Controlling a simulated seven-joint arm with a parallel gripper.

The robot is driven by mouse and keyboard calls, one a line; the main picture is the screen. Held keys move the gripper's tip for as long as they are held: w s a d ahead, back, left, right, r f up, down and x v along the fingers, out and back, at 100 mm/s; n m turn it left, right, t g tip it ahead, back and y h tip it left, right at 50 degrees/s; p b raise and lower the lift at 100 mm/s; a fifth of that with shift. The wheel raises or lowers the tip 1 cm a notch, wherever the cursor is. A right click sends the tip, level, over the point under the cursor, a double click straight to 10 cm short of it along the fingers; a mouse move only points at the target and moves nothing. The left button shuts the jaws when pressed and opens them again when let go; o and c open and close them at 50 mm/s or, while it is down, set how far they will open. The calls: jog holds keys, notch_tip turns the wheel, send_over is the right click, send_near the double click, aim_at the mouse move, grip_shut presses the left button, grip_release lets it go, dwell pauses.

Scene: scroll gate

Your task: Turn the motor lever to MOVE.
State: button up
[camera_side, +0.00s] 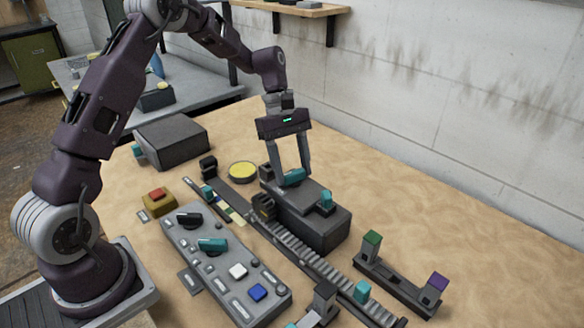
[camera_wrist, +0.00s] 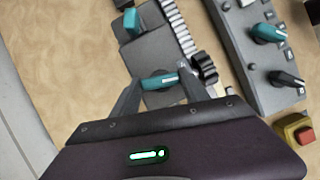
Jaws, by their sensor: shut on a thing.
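A teal lever (camera_side: 293,176) with a white mark sits on top of a dark grey motor box (camera_side: 322,236). My gripper (camera_side: 292,180) reaches down from above with its two fingers closed on the lever's two ends. In the wrist view the lever (camera_wrist: 159,80) lies nearly level across the picture between the fingertips. The lettering for its positions, including MOVE, cannot be read.
A toothed rack (camera_side: 310,258) runs along the near side of the box. A second teal block (camera_side: 326,198) stands on the box close to my gripper. A control panel (camera_side: 222,262) with knobs and buttons lies nearer my base. A two-post stand (camera_side: 400,283) is at right.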

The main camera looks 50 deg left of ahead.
jog(key=m+g, duration=0.1)
jog(key=m, duration=0.2)
jog(key=shift+w+m, duration=0.15)
jog(key=shift+m, duration=0.15)
jog(key=m+g+y, duration=0.1)
jog(key=m, duration=0.2)
jog(key=shift+w+d+m, duration=0.1)
jog(key=shift+m, duration=0.2)
jog(key=m+g+y, duration=0.1)
jog(key=m, duration=0.3)
jog(key=shift+d+y, duration=0.1)
jog(key=shift+y, duration=0.3)
jog(key=shift+d+m+y, duration=0.1)
jog(key=shift+m+y, duration=0.6)
jog(key=shift+m, duration=1.2)
jog(key=o, duration=1.4)
